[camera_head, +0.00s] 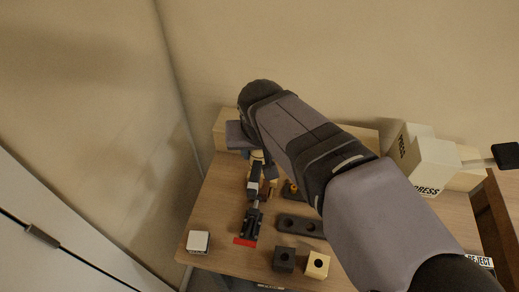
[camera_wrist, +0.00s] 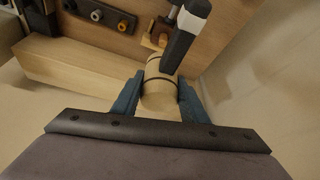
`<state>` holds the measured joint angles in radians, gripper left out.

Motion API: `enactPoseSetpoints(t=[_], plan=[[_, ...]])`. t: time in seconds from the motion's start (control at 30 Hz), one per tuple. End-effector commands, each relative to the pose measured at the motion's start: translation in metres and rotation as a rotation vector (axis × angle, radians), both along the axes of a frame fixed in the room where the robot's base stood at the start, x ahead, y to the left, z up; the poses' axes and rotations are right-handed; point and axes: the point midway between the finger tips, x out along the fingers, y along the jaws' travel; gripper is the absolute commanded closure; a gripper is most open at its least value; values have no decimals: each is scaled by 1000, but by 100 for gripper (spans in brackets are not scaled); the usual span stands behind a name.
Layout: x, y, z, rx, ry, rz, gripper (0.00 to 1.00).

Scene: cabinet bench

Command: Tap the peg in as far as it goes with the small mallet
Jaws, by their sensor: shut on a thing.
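A reddish-brown piece (camera_wrist: 163,25) stands by a small wooden block (camera_wrist: 152,43), just beyond the mallet, partly behind the handle. I cannot tell for sure which piece is the peg.
A dark plate with orange and pale rings (camera_wrist: 97,15) lies beside it. A dark two-hole plate (camera_head: 300,226), dark cube (camera_head: 284,260), tan cube (camera_head: 317,265) and white cube (camera_head: 198,242) stand nearer. White boxes (camera_head: 425,162) are at right. A wall is behind.

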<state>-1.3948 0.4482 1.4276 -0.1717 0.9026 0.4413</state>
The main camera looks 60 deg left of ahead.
Motion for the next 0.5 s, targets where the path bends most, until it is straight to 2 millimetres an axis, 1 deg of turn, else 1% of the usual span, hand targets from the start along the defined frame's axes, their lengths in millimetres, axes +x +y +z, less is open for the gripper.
enactPoseSetpoints(t=[0.03,0.3,0.5], plan=[[0,0,-6,0,0,0,96],[0,0,-28,0,0,0,96],[0,0,-39,0,0,0,96]])
